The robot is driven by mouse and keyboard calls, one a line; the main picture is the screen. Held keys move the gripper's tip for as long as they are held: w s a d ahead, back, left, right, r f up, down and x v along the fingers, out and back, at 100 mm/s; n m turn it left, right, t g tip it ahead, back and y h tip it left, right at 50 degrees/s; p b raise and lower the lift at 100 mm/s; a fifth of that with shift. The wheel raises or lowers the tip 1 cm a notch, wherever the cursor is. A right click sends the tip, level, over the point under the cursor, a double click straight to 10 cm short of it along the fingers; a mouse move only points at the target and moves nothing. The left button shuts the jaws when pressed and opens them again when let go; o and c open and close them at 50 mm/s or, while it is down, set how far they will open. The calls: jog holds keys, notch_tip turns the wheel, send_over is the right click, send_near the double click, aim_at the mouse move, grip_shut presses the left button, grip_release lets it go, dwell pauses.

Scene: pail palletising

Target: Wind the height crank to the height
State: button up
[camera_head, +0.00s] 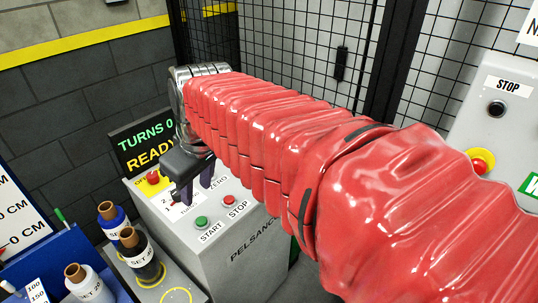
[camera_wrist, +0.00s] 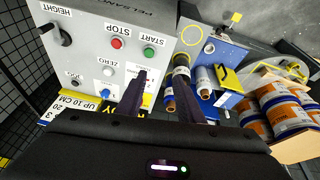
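The height crank (camera_wrist: 64,38) is a small black handle by the HEIGHT label at the upper left of the wrist view, on the grey control panel (camera_wrist: 88,42). I cannot make it out in the head view, where my arm covers part of the cabinet. My gripper (camera_wrist: 167,80) has its two dark fingers apart with nothing held between them. It is to the right of the crank and not touching it. In the head view my gripper (camera_head: 198,186) hangs over the panel's left part. A display (camera_head: 146,144) reads TURNS 0, READY.
START (camera_head: 201,221) and STOP (camera_head: 229,200) buttons and a red emergency button (camera_head: 153,176) are on the panel. Rolls labelled SET (camera_head: 139,252) stand at the left. Mesh fencing (camera_head: 320,40) is behind. Several orange-and-blue pails (camera_wrist: 285,105) are at the right of the wrist view.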

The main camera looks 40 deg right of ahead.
jog(key=w+d+n, duration=0.1)
jog(key=w+d, duration=0.2)
jog(key=d, duration=0.3)
jog(key=w+d+n+g+y, duration=0.1)
jog(key=w+d, duration=0.2)
jog(key=d, duration=0.3)
jog(key=w+d+n, duration=0.2)
jog(key=w+d, duration=0.1)
jog(key=d, duration=0.3)
jog(key=d+f+n+y, duration=0.1)
jog(key=d+f, duration=0.1)
jog(key=d, duration=0.8)
jog(key=s+d+f+n+y, duration=0.1)
jog(key=d+f+n, duration=0.1)
jog(key=d, duration=0.8)
jog(key=shift+s+f+n+y, duration=0.3)
jog(key=shift+f, duration=0.35)
jog(key=shift+a, duration=0.1)
jog(key=x, duration=1.3)
jog(key=shift+f, duration=0.45)
jog(key=shift+c, duration=0.6)
